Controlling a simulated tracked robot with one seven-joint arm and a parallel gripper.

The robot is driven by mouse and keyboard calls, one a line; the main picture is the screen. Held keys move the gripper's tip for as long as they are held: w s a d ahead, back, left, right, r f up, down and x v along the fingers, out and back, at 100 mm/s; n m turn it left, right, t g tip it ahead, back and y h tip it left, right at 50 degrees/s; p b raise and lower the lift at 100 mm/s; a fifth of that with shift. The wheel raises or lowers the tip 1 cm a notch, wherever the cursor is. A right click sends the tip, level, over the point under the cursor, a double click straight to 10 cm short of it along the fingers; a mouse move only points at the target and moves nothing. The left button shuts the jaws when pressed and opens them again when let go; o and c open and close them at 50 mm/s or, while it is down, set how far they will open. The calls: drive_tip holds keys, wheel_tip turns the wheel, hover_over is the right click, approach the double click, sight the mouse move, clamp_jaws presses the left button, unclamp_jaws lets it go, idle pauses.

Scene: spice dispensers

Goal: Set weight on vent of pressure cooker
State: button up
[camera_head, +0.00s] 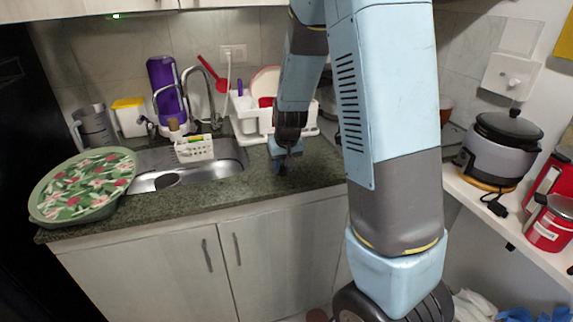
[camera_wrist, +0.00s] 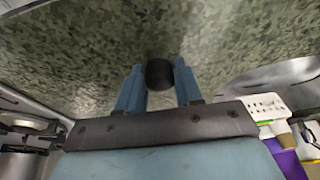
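My gripper (camera_head: 284,160) is low over the granite counter, right of the sink. In the wrist view, a small round black piece (camera_wrist: 159,74), apparently the weight, sits between the two blue fingertips (camera_wrist: 160,82). Both fingers appear to touch its sides. I cannot tell whether it touches the counter. A metal pot (camera_wrist: 22,135) shows partly at the left edge of the wrist view; it may be the pressure cooker. No vent is visible. My arm hides the counter behind it in the head view.
A white dish rack (camera_head: 250,120) stands behind my gripper. The sink (camera_head: 205,172) and a green floral tray (camera_head: 85,185) are to its left. A grey cooker with a black lid (camera_head: 500,150) and red canisters (camera_head: 548,232) stand on the right shelf. The counter's front is clear.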

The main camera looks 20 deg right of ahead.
drive_tip(key=o, duration=0.3)
drive_tip(key=v, duration=1.2)
drive_tip(key=s+r, duration=0.4)
drive_tip(key=s, duration=0.4)
drive_tip(key=s+r+t, duration=0.1)
drive_tip(key=s+r, duration=0.3)
drive_tip(key=s, duration=0.4)
drive_tip(key=s+d+r+t, duration=0.1)
drive_tip(key=s+r, duration=0.3)
drive_tip(key=s, duration=0.5)
